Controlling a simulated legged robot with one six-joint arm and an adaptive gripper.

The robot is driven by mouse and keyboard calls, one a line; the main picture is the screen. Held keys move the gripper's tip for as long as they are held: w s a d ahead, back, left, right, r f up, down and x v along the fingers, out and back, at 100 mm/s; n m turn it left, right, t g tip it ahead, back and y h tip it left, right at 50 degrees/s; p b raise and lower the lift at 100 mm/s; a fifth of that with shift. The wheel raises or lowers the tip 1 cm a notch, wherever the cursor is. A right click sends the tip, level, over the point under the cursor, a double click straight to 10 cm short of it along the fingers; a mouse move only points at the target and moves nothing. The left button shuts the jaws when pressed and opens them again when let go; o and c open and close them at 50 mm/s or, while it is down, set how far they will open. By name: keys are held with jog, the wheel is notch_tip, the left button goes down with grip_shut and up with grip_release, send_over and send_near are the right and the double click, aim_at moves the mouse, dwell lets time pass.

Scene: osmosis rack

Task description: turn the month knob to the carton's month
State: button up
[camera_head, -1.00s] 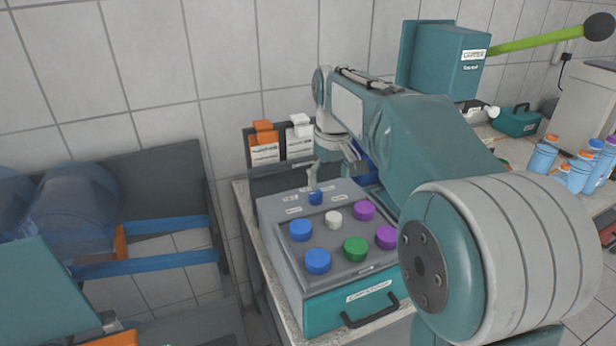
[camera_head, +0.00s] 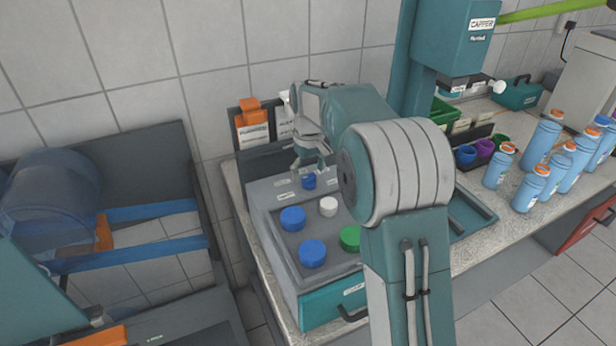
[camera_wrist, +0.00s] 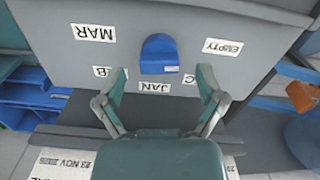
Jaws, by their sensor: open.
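The blue knob (camera_wrist: 160,55) stands on a grey panel (camera_wrist: 255,72) in the wrist view. A JAN label (camera_wrist: 154,88) lies just below it, a MAR label (camera_wrist: 94,32) at upper left and an EMPTY label (camera_wrist: 222,47) at upper right. Two smaller labels are partly hidden by the fingers. A small pale mark shows on the knob's edge toward JAN. My gripper (camera_wrist: 162,79) is open, its fingertips spread either side below the knob, apart from it. In the head view the knob (camera_head: 309,181) is just below my gripper (camera_head: 310,162). No carton is identifiable.
The panel's box carries blue caps (camera_head: 312,253), a white cap (camera_head: 328,206) and a green cap (camera_head: 350,238). A clipped sheet (camera_head: 253,132) stands behind. A partial "23 NOV" print (camera_wrist: 62,163) shows in the wrist view. Several blue bottles (camera_head: 541,143) stand at right.

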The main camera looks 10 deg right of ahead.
jog(key=shift+f, duration=1)
jog(key=c, duration=1.2)
jog(key=shift+o, duration=0.2)
jog(key=shift+m, duration=0.4)
jog(key=m, duration=0.4)
jog(key=shift+f, duration=0.1)
jog(key=m, duration=0.5)
jog(key=shift+s, duration=0.1)
jog(key=m, duration=0.9)
jog(key=shift+m, duration=0.4)
